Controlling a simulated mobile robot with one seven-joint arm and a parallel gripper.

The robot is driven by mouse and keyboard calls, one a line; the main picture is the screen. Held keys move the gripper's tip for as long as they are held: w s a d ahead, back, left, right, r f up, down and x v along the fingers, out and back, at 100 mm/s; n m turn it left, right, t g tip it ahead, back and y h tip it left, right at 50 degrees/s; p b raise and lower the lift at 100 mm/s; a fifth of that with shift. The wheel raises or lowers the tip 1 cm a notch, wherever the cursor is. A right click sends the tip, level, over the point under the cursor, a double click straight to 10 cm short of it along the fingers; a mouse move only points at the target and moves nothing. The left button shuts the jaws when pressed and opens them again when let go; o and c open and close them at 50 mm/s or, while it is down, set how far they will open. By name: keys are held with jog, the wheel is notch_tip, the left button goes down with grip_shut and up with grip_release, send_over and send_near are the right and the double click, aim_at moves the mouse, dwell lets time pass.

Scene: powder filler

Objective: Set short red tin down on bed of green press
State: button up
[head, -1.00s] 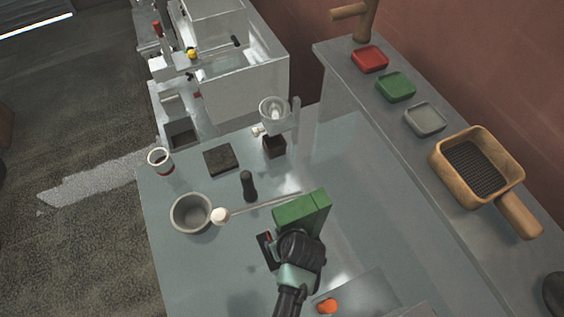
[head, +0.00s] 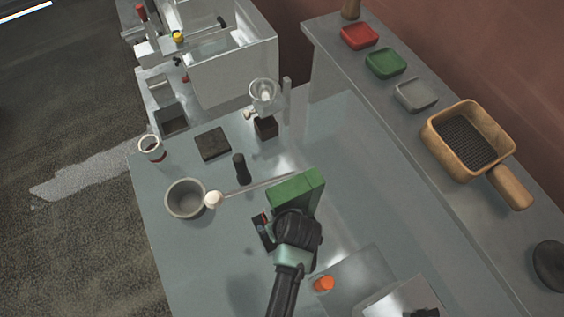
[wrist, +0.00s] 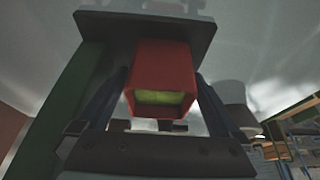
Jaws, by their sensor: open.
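The short red tin (wrist: 163,72) sits between the two fingers of my gripper (wrist: 162,88) in the wrist view, with yellow-green content showing in it. The fingers are apart, one on each side of it; whether they touch it is unclear. A dark flat plate (wrist: 145,27) lies against the tin's far end. The green side of the press (wrist: 62,108) rises at left. In the head view the green press (head: 297,188) stands on the table with my gripper (head: 284,232) against its front. There my wrist hides most of the tin; a small red patch shows beside it.
A grey bowl (head: 186,200), a white-tipped rod (head: 250,189), a dark upright handle (head: 240,168) and a dark square pad (head: 212,143) are left of the press. An orange object (head: 323,284) lies at the front. Red, green and grey trays and a wooden-handled basket (head: 469,142) line the right shelf.

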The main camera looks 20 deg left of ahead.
jog(key=b+v, duration=0.1)
jog(key=v, duration=1.1)
jog(key=shift+r, duration=0.2)
